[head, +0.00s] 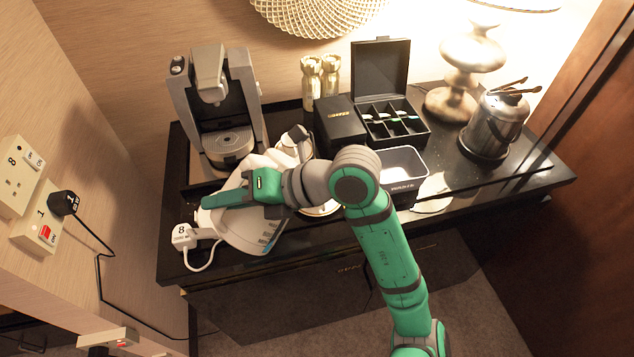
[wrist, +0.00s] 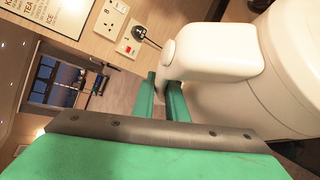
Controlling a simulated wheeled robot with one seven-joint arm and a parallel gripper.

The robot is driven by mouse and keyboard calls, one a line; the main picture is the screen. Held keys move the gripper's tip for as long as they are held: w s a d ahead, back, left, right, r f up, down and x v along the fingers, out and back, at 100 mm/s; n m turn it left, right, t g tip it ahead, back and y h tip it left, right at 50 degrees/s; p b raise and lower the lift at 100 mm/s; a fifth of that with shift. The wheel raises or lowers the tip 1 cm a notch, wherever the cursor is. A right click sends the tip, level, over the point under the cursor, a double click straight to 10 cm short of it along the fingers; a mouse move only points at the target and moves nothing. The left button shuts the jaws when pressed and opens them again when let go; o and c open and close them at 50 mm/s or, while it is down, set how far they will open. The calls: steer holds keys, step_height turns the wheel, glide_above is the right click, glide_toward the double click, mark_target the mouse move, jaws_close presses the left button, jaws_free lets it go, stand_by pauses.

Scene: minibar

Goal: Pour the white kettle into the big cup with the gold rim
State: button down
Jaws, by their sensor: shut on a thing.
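The white kettle (head: 246,232) is at the left front of the black counter in the head view, tilted over. Its pale body and handle (wrist: 215,55) fill the upper right of the wrist view. My gripper (wrist: 164,92) is shut on the kettle's handle. In the head view my gripper (head: 235,193) lies across the kettle. Beside the kettle, part of a pale round dish with a gold edge (head: 320,209) shows under my arm. A small pale item with dark parts (head: 295,142) stands behind. I cannot make out the big cup clearly; my arm and the kettle cover that area.
A coffee machine (head: 217,105) stands behind the kettle. A white plug (head: 183,236) with cord lies at front left.

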steer(key=shift+w+d+r+p, duration=0.15)
steer(key=shift+w+d+p, duration=0.05)
steer(key=shift+d+p, duration=0.25)
steer(key=shift+s+a, duration=0.2)
steer(key=shift+a, duration=0.05)
steer(key=shift+w+d, duration=0.25)
steer(key=shift+d, duration=0.35)
steer(key=shift+s+a, duration=0.15)
steer(key=shift+a, duration=0.35)
steer(key=shift+d, duration=0.2)
steer(key=shift+w+d+r+m+y+p, duration=0.1)
steer(key=shift+w+m+y+p, duration=0.2)
steer(key=shift+w+p, duration=0.1)
